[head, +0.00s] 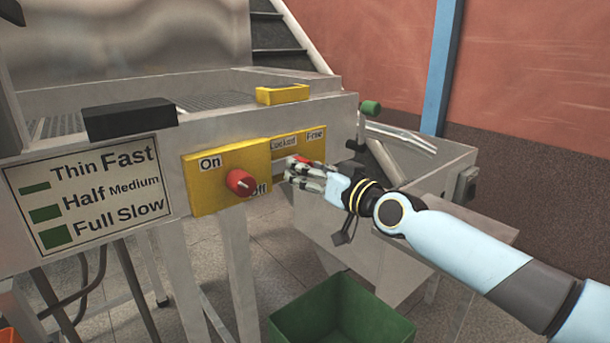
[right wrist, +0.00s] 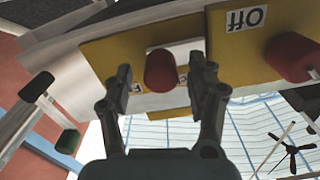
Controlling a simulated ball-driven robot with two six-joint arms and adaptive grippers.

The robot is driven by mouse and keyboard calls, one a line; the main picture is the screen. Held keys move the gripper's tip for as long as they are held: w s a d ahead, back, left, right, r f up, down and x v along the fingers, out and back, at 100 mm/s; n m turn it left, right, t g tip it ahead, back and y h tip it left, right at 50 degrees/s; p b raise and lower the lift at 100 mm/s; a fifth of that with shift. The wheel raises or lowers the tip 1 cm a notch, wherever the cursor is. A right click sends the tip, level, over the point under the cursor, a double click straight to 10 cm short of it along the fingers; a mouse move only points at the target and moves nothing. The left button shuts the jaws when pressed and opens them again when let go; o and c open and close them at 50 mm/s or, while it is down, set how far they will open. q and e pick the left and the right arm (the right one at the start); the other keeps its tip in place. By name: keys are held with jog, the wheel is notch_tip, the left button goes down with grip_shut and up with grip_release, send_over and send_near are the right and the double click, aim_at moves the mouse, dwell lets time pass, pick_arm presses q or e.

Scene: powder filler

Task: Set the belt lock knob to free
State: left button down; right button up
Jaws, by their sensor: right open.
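The belt lock knob (head: 300,159) is red and sits on a yellow plate (head: 313,150) with "Locked" and "Free" labels, on the machine's front right. My right gripper (head: 297,175) is at this plate and hides most of the knob in the head view. In the right wrist view the knob (right wrist: 160,70) shows between the two fingers of my open right gripper (right wrist: 162,78), with a gap on both sides. A white label lies partly hidden behind the knob. Which setting the knob points to I cannot tell. My left gripper is not in view.
A red On/Off knob (head: 240,182) on its own yellow plate is just left of my gripper; it also shows in the wrist view (right wrist: 291,57). A green-ended handle (head: 370,107) sticks out at the right. A green bin (head: 342,312) stands below. A speed sign (head: 88,195) is at left.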

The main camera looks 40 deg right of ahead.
jog(key=shift+w, duration=0.6)
grip_shut()
